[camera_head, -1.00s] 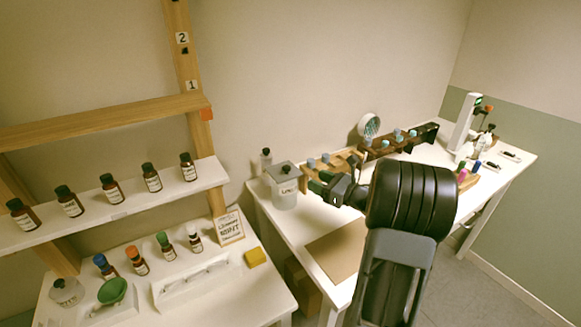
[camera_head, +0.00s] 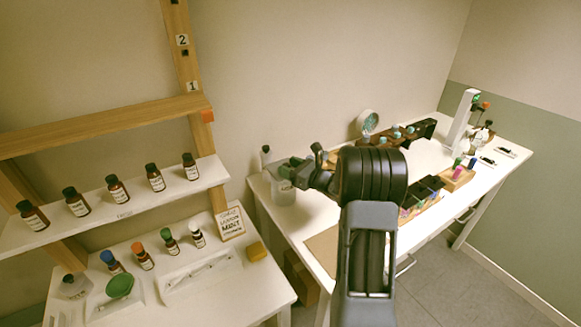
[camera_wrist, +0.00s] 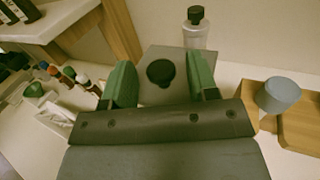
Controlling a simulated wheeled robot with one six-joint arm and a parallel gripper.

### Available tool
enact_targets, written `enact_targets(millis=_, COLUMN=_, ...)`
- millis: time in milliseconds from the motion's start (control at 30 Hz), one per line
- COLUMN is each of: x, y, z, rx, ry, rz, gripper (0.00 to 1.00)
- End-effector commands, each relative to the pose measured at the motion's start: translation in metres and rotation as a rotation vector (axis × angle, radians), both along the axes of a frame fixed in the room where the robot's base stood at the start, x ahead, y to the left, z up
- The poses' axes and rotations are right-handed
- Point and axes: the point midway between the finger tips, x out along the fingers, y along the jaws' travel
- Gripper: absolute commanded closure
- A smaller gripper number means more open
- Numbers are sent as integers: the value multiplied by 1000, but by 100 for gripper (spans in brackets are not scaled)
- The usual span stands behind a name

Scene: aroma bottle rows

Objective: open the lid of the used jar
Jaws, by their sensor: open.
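The used jar (camera_head: 283,192) is a squat, translucent container on the right table, near its left end. Its flat grey lid with a round black knob (camera_wrist: 160,72) shows in the wrist view, between the two green fingers of my gripper (camera_wrist: 162,85). In the head view my gripper (camera_head: 290,173) is over the jar and covers most of its lid. The fingers are open, one on each side of the knob, and appear apart from it. The lid looks seated on the jar. The jar's label is hidden now.
A clear bottle with a black cap (camera_wrist: 195,28) stands close behind the jar. A wooden rack with a grey-blue-topped item (camera_wrist: 277,95) is to the right.

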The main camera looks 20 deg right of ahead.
Motion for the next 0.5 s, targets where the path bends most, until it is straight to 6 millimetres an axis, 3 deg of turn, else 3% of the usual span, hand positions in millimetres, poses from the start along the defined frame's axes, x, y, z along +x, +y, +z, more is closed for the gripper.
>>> enact_targets(millis=100, x=0, y=0, z=0, rx=0, ry=0, rz=0, gripper=48)
enact_targets(millis=500, x=0, y=0, z=0, rx=0, ry=0, rz=0, gripper=86)
